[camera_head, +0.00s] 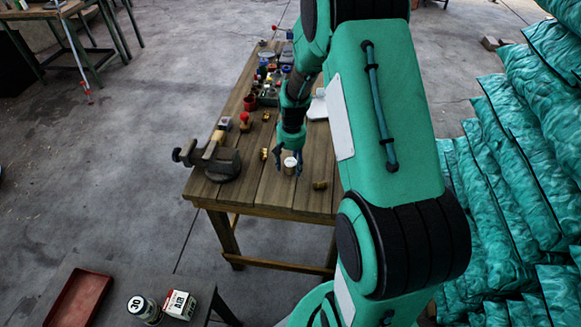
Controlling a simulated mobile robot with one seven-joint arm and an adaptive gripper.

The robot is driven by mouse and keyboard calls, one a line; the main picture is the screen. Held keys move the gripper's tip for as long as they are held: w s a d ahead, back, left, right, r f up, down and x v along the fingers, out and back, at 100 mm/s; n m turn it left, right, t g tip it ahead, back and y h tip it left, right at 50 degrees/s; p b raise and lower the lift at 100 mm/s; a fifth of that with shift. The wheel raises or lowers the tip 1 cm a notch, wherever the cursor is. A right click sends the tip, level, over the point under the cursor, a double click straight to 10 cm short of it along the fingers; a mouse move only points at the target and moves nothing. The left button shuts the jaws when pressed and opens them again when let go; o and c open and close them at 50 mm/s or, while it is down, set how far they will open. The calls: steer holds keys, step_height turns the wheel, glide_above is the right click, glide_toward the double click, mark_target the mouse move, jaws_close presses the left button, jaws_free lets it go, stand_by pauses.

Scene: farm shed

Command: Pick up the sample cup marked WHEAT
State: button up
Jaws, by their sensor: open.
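A small pale cup (290,166) stands upright on the wooden workbench (265,195), near its front edge. No marking can be read on it, so I cannot tell whether it is the WHEAT cup. My gripper (289,160) points down at the cup from above. Its dark fingers are open and show on either side of the cup. I cannot tell whether they touch it. My arm hides part of the bench's right side.
A vise (222,164) sits at the bench's left edge. Brass fittings (320,185) lie near the cup, and several small items crowd the far end. A red tray (78,300), a can marked 30 (143,309) and an AIR box (179,305) are front left. Teal sacks (510,130) are stacked right.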

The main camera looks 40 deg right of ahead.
mark_target(291, 163)
steer(key=c, duration=1.3)
steer(key=shift+r, duration=0.9)
steer(key=shift+s+a+r+p, duration=0.1)
steer(key=shift+s+r+p, duration=0.1)
steer(key=shift+r, duration=0.3)
steer(key=shift+s+r+p, duration=0.1)
steer(key=shift+r+p, duration=0.05)
steer(key=shift+r, duration=0.3)
steer(key=s+a, duration=0.3)
steer(key=s, duration=0.4)
steer(key=s+a+r+p, duration=0.1)
steer(key=s+a, duration=0.2)
steer(key=s, duration=0.4)
steer(key=shift+r, duration=0.15)
steer(key=shift+s, duration=0.1)
